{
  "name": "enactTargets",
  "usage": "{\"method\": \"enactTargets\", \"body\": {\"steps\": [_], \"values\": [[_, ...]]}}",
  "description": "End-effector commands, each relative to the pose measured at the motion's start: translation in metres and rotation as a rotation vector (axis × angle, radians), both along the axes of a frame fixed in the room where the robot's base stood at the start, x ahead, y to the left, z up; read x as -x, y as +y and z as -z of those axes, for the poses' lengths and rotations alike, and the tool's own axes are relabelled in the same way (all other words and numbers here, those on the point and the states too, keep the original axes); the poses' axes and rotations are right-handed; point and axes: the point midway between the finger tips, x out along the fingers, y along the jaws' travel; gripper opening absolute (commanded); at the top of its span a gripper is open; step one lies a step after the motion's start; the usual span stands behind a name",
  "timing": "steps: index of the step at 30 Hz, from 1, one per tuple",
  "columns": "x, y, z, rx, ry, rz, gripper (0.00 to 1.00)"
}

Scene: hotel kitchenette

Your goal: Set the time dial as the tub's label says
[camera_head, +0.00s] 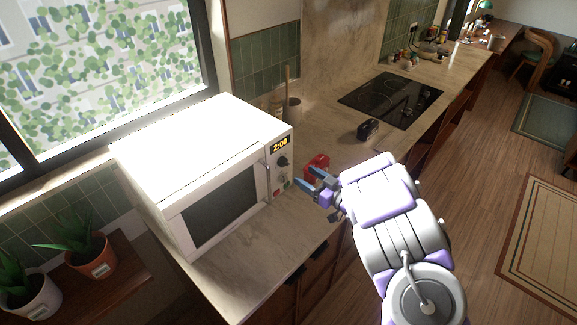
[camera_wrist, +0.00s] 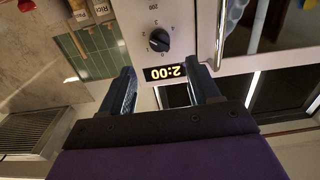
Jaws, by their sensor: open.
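The white microwave (camera_head: 185,165) stands on the counter, its front facing lower right. Its black time dial (camera_head: 283,162) sits below a lit display (camera_head: 280,144) reading 2:00. The wrist view is upside down and shows the dial (camera_wrist: 158,41) with small numbers around it, above the display (camera_wrist: 165,72). I cannot tell where the dial points. My gripper (camera_head: 306,179) is open and empty in front of the panel, with its fingers (camera_wrist: 161,70) apart and short of the dial. A red object (camera_head: 318,161), perhaps the tub, is partly hidden behind my gripper; no label is readable.
The microwave's door handle (camera_head: 267,183) is left of the panel. A small black appliance (camera_head: 368,130) and a black cooktop (camera_head: 391,99) lie farther along the counter. A utensil crock (camera_head: 292,108) stands behind the microwave. Potted plants (camera_head: 88,255) sit at lower left.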

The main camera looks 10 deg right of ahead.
Motion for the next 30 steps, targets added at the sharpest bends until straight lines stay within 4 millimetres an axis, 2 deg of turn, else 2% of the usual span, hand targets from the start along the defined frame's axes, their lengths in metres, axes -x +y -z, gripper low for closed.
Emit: {"method": "enactTargets", "body": {"steps": [6,15,27,30], "values": [[-0.035,0.027,0.002,-0.003,0.001,-0.003,0.62],[-0.066,0.049,0.001,-0.002,0.000,-0.001,0.62],[-0.071,0.052,0.000,-0.002,0.002,0.000,0.62],[-0.071,0.052,0.001,-0.002,0.002,0.000,0.52]]}}
